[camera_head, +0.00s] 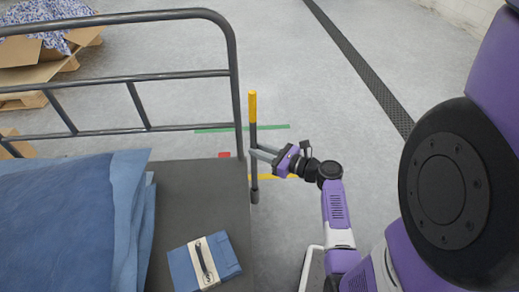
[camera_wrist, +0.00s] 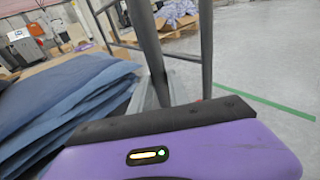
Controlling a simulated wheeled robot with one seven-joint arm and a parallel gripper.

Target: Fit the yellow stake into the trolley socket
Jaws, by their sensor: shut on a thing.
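My gripper (camera_head: 257,153) is shut on the stake, an upright dark post with a yellow top (camera_head: 252,107), just off the right edge of the trolley deck (camera_head: 190,180). The grip is around the middle of the dark shaft. In the wrist view the dark shaft of the stake (camera_wrist: 148,45) rises between the fingers and leans in the picture; its yellow top is out of view. A wider dark piece (camera_head: 254,190) shows at the stake's bottom, beside the deck edge. I cannot tell whether it is the trolley socket or the stake's own foot.
The trolley's grey tubular end rail (camera_head: 235,70) stands just left of the stake. Folded blue cloth (camera_head: 70,220) and a blue packet with a pale band (camera_head: 183,268) lie on the deck. Cardboard and pallets (camera_head: 45,75) are at the back left. The floor to the right is clear.

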